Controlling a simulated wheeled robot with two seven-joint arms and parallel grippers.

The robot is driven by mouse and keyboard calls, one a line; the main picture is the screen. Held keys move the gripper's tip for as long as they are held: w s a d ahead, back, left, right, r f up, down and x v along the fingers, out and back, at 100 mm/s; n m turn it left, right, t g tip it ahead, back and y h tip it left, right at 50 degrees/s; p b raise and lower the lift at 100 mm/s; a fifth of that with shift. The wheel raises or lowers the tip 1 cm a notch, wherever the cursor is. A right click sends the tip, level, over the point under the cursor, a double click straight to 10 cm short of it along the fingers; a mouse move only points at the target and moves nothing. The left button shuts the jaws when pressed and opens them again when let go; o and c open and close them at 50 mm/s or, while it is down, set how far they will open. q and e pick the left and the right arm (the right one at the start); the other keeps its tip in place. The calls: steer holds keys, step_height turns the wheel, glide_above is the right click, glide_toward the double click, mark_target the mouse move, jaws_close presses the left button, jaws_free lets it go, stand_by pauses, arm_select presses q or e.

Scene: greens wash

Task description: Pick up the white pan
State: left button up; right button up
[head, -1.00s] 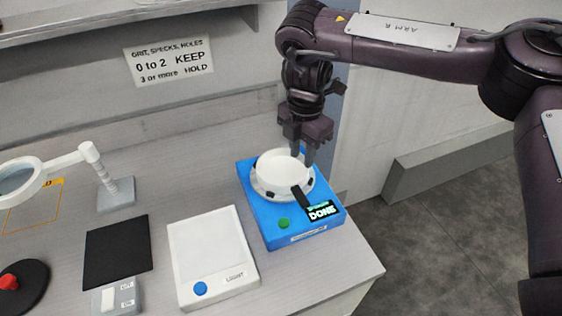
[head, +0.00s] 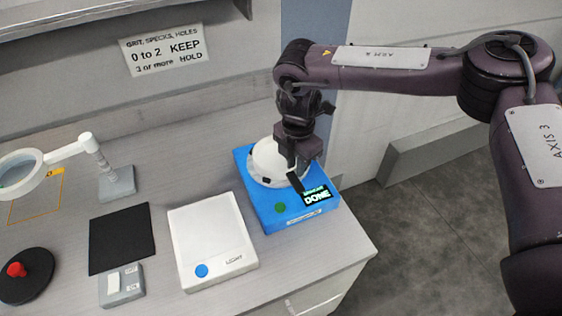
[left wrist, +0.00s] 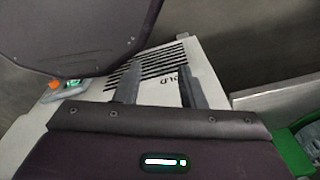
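The white pan (head: 268,158) sits on top of the blue machine (head: 261,211), its short black handle (head: 296,183) pointing to the front right. A lit display on the machine reads DONE. In the head view my right gripper (head: 297,166) points down at the pan's right side, close to the handle, and covers part of the rim. Whether its fingers touch or grip the pan is hidden. My left gripper (left wrist: 158,85) shows in the left wrist view, its two fingers apart with nothing between them. It is out of the head view.
A white light pad (head: 212,240) stands left of the machine. Further left are a black mat (head: 121,239), a small grey switch box (head: 122,286), a magnifier lamp (head: 117,184) and a red button on a black base (head: 27,285). The bench's right edge lies close to the machine.

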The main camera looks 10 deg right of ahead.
jaws_close()
